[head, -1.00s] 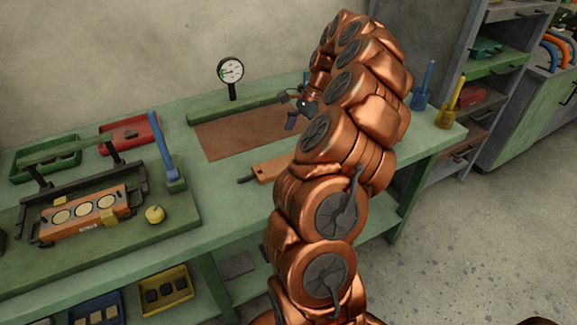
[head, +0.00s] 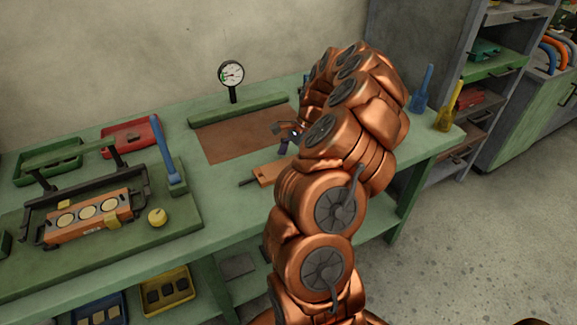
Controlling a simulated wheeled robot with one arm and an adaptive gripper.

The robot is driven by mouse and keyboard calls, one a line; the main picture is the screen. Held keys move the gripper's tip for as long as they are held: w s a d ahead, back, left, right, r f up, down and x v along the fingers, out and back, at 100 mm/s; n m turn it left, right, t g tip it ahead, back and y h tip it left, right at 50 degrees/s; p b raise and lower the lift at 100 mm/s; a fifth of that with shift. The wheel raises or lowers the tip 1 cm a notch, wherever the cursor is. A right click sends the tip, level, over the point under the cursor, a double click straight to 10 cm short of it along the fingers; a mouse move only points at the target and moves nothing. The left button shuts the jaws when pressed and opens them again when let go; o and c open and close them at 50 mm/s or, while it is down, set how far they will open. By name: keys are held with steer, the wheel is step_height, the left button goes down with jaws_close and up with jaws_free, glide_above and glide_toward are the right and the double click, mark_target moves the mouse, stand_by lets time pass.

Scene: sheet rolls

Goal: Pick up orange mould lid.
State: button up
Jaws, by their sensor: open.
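The orange mould lid (head: 268,174), a flat orange piece with a dark handle at its left end, lies on the green bench just in front of the brown mat. Its right end is hidden behind my arm. My gripper (head: 286,141) is above the bench, just behind and above the lid, and looks apart from it. It is open, with no object visible in it. The arm hides part of the gripper. An orange mould (head: 112,212) with pale round cavities sits on the raised green board at the left.
A dial gauge (head: 232,75) stands at the back on a green bar (head: 238,110). Red (head: 131,135) and green trays (head: 48,165) lie behind.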

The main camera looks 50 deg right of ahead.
mark_target(284, 166)
jaws_close()
stand_by(0.8)
steer(key=shift+r+b, duration=0.55)
steer(key=shift+r, duration=1.2)
steer(key=s+a+r+b, duration=0.1)
steer(key=s+a+b, duration=0.2)
steer(key=s, duration=1.2)
steer(key=shift+s+a+r, duration=0.25)
steer(key=shift+a, duration=0.3)
